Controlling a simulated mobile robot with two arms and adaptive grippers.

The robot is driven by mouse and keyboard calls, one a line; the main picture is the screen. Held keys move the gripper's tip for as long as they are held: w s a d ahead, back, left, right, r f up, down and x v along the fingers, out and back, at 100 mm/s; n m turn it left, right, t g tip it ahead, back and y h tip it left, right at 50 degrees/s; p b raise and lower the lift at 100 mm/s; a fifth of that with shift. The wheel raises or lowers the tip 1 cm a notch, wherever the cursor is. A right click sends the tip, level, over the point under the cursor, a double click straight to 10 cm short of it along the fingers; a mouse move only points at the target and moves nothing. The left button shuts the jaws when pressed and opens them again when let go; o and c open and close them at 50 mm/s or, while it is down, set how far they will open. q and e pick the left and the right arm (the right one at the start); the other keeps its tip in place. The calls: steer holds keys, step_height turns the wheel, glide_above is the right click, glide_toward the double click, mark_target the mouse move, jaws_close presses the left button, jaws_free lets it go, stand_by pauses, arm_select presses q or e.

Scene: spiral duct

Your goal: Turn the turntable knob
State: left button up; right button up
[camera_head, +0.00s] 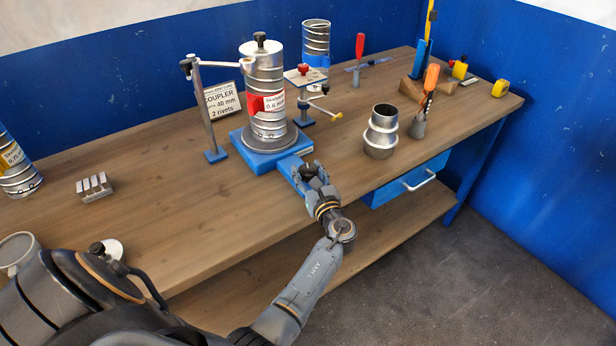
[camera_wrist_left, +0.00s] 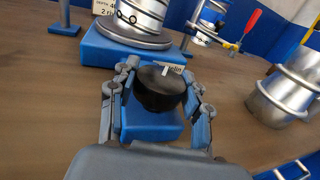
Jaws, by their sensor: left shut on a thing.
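The turntable knob is black with a small white mark; in the left wrist view the knob (camera_wrist_left: 160,92) sits on the blue base box in front of the turntable. My left gripper (camera_head: 309,171) is at this box at the front of the turntable, and its fingers are shut on the knob's two sides. In the head view the gripper mostly hides the knob. The turntable (camera_head: 268,141) is a grey disc on a blue base (camera_head: 250,156). A silver spiral duct (camera_head: 268,82) with a red patch and a label stands upright on it. My right gripper is not in view.
A blue-footed post (camera_head: 205,115) stands left of the duct, with a coupler sign (camera_head: 222,100) behind. A crank-handled tool (camera_head: 320,105) stands close on the right. A metal coupler (camera_head: 381,132) and a screwdriver holder (camera_head: 419,124) are further right.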

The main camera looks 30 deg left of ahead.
arm_select(q)
steer(key=n+g+y+b, duration=0.1)
steer(key=n+g+b, duration=0.2)
steer(key=g, duration=0.1)
steer(key=n+g+y+b, duration=0.2)
steer(key=g+b, duration=0.2)
steer(key=shift+f+n, duration=0.2)
steer(key=shift+n, duration=0.2)
steer(key=shift+r+n+g+y+b, duration=0.1)
steer(key=shift+n+g+y+b, duration=0.05)
steer(key=shift+n+g+b, duration=0.55)
steer(key=shift+r+n+g+y+b, duration=0.1)
steer(key=shift+n+g+y+b, duration=0.1)
steer(key=shift+g+b, duration=0.5)
steer(key=o, duration=1.2)
steer(key=shift+c, duration=0.2)
